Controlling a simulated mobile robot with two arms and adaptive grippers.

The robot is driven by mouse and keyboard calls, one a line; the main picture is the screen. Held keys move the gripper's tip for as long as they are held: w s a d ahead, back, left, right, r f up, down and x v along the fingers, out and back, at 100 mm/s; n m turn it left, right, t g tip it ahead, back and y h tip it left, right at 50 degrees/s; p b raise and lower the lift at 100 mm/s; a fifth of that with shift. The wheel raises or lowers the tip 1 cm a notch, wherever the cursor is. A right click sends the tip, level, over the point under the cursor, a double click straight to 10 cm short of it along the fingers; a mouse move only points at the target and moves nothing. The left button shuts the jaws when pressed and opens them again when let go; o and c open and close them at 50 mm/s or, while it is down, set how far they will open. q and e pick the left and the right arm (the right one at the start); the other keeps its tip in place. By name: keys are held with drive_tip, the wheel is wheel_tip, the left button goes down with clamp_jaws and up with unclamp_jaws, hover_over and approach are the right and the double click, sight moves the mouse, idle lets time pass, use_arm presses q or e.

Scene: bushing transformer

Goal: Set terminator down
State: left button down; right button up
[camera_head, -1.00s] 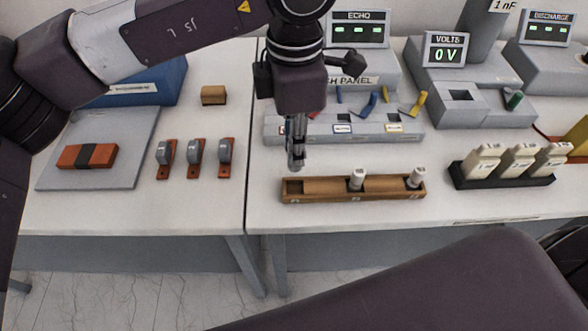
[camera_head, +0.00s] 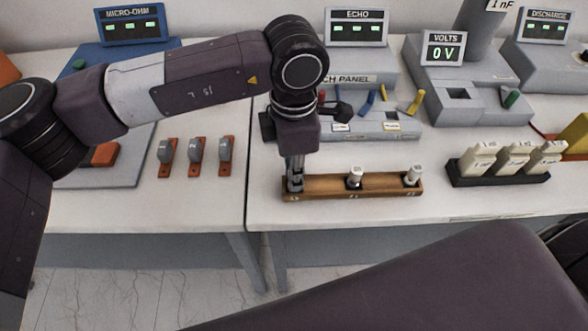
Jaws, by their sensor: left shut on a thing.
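My left gripper (camera_head: 295,184) points straight down at the left slot of the wooden rack (camera_head: 325,189). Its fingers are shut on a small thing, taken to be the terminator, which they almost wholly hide. The fingertips are at the slot; I cannot tell whether the terminator touches its bottom. Two white terminators (camera_head: 355,176) stand upright in the rack's middle and right slots, the right one (camera_head: 413,174) near the end. My right gripper is out of view.
A patch panel (camera_head: 375,126) with coloured levers stands close behind the rack. A black holder (camera_head: 500,177) with white blocks is to the right. Several numbered clips (camera_head: 195,158) lie on the left table. The strip in front of the rack is clear.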

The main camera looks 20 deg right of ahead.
use_arm(q)
drive_tip(key=c, duration=1.8)
unclamp_jaws()
drive_tip(key=shift+r+p, duration=0.15)
drive_tip(key=shift+p, duration=0.15)
drive_tip(key=shift+w+r, duration=0.1)
drive_tip(key=shift+r, duration=0.2)
wheel_tip(320, 180, up, 11)
drive_tip(key=shift+r+b, duration=0.2)
drive_tip(key=shift+b, duration=0.8)
